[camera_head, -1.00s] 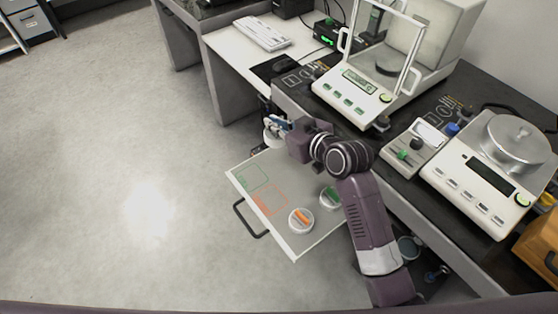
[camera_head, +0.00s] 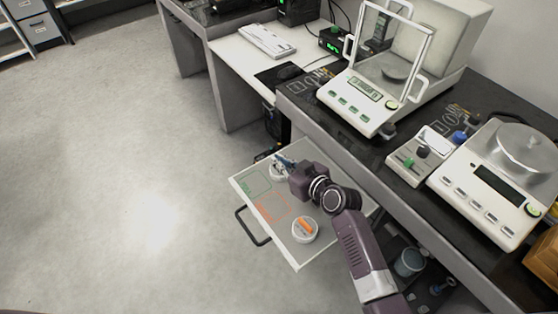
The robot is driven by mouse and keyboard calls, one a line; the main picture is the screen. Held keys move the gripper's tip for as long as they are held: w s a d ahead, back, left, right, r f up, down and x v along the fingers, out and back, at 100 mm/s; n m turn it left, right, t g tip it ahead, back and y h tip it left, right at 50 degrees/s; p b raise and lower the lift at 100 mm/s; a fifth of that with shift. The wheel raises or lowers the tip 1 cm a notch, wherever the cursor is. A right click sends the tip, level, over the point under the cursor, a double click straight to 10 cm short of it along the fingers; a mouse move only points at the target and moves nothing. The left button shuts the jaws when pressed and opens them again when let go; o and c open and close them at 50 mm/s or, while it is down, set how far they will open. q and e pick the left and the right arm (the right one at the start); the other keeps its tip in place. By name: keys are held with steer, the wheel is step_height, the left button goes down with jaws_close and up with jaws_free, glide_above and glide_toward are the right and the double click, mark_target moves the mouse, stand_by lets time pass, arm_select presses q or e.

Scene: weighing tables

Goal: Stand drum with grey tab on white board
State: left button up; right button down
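The white board (camera_head: 296,252) is a pulled-out panel with a dark handle and green and orange outlines printed on it. My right gripper (camera_head: 282,163) is over the board's back part, beside the green outline. It appears shut on a small white drum (camera_head: 277,173), mostly covered by the fingers. The colour of this drum's tab cannot be made out, nor whether its base touches the board. A white drum with an orange tab (camera_head: 304,229) stands on the board's front part, right of the orange outline. My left gripper is not in view.
My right arm crosses the board's right side. A dark bench edge (camera_head: 345,137) runs behind it, with a glass-shielded balance (camera_head: 357,101), a small control box (camera_head: 420,155) and another scale (camera_head: 486,199) on top. The green outline (camera_head: 253,182) is bare.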

steer(key=shift+f, duration=0.15)
steer(key=c, duration=2.2)
jaws_free()
steer(key=shift+o, duration=0.2)
steer(key=shift+r, duration=0.3)
steer(key=shift+s+d, duration=0.25)
steer(key=v, duration=1.1)
steer(key=shift+s, duration=0.15)
